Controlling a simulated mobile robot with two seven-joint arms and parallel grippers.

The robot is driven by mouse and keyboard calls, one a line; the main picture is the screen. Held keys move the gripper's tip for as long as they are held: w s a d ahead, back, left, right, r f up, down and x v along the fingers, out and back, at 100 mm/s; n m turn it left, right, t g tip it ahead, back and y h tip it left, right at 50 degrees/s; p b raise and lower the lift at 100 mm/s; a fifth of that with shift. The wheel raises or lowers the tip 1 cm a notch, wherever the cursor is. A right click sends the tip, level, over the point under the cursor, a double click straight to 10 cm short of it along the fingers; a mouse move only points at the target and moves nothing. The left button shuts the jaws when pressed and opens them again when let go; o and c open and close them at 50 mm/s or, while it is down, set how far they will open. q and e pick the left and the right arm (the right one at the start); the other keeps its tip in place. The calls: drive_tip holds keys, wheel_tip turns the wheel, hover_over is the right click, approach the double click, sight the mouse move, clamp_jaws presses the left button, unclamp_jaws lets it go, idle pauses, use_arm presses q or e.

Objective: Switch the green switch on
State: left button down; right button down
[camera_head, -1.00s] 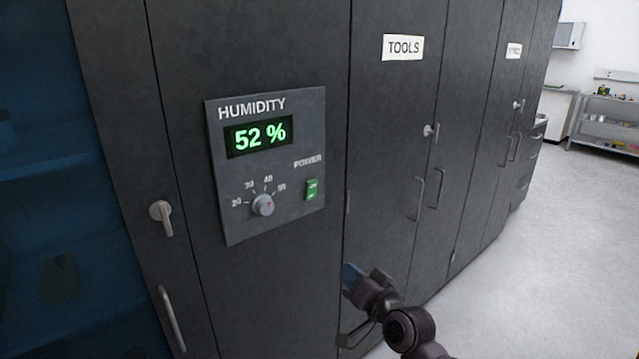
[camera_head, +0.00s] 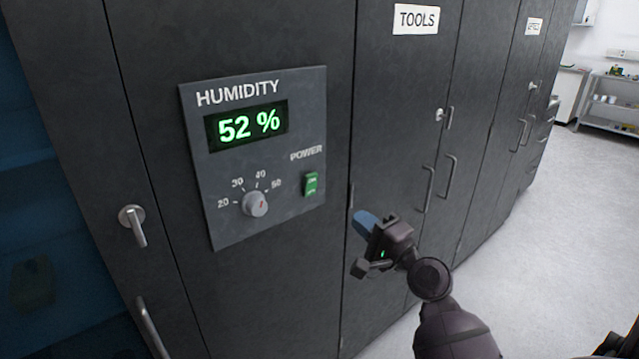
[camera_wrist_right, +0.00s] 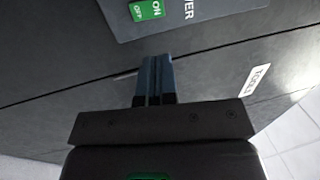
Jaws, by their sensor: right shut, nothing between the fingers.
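The green switch (camera_head: 311,184) sits under the word POWER on the grey humidity panel (camera_head: 228,231), at the panel's right side. In the right wrist view the green switch (camera_wrist_right: 147,10) shows at the top, marked ON and OFF, just beyond the fingertips. My right gripper (camera_head: 362,222) is shut and empty, with blue fingers, to the right of and a little below the switch. In the wrist view the right gripper (camera_wrist_right: 155,60) points toward the switch with a gap between them. My left gripper is not in view.
The panel also has a display (camera_head: 248,125) reading 52 % and a round dial (camera_head: 256,203). Dark cabinets with handles (camera_head: 449,177) and a TOOLS label (camera_head: 416,19) run to the right. Clear floor (camera_head: 540,240) lies at the right.

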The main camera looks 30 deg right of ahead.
drive_tip(key=p, duration=0.2)
approach(313, 179)
drive_tip(key=x, duration=0.6)
drive_tip(key=shift+a+r, duration=0.1)
drive_tip(key=shift+w, duration=0.75)
